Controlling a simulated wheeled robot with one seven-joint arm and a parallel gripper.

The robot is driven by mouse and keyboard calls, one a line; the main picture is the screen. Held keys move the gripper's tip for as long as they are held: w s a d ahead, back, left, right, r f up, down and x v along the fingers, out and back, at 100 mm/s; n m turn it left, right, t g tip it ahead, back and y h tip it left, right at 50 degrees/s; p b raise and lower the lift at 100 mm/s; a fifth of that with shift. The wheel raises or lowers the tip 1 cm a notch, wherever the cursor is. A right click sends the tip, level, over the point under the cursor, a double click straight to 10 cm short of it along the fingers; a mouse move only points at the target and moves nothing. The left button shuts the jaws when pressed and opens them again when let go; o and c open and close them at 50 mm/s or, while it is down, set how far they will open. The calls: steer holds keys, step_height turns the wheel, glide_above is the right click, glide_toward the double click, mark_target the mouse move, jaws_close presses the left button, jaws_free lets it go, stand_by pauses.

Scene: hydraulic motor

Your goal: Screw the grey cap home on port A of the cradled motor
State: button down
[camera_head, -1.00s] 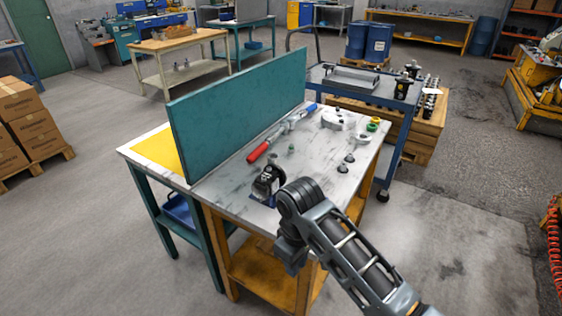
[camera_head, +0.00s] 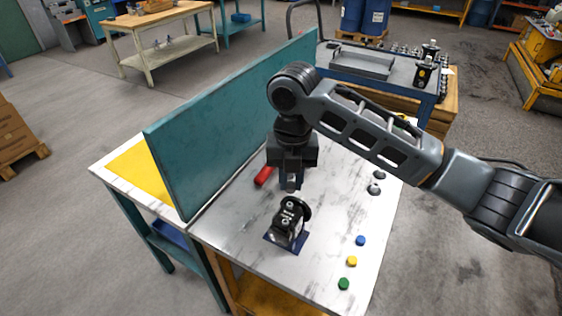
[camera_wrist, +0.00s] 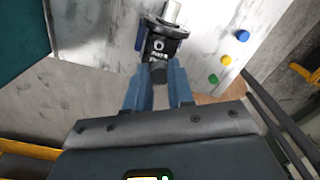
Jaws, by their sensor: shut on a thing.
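In the wrist view the motor (camera_wrist: 163,45) shows a white label too small to read surely, and a silver shaft (camera_wrist: 171,12) pointing away. My gripper (camera_head: 291,181) points down just above the motor. In the wrist view my gripper (camera_wrist: 159,70) is shut on the grey cap (camera_wrist: 158,73), which lines up with the motor's near end. The port under the cap is hidden, and I cannot tell whether they touch.
A blue cap (camera_head: 361,240), a yellow cap (camera_head: 351,261) and a green cap (camera_head: 344,283) lie along the right front of the table. A tall teal panel (camera_head: 225,125) stands left of the motor. A red-handled tool (camera_head: 263,176) lies behind.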

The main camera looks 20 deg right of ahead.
mark_target(290, 207)
steer(key=shift+w+f, duration=0.1)
steer(key=shift+w, duration=0.1)
steer(key=shift+f+b, duration=1.5)
steer(key=shift+f, duration=1.05)
steer(key=shift+w+d, duration=0.1)
steer(key=shift+f, duration=0.4)
steer(key=m+p, duration=0.2)
steer(key=m, duration=0.2)
steer(key=shift+p, duration=0.35)
steer(key=shift+f+m, duration=0.15)
steer(key=shift+m, duration=0.55)
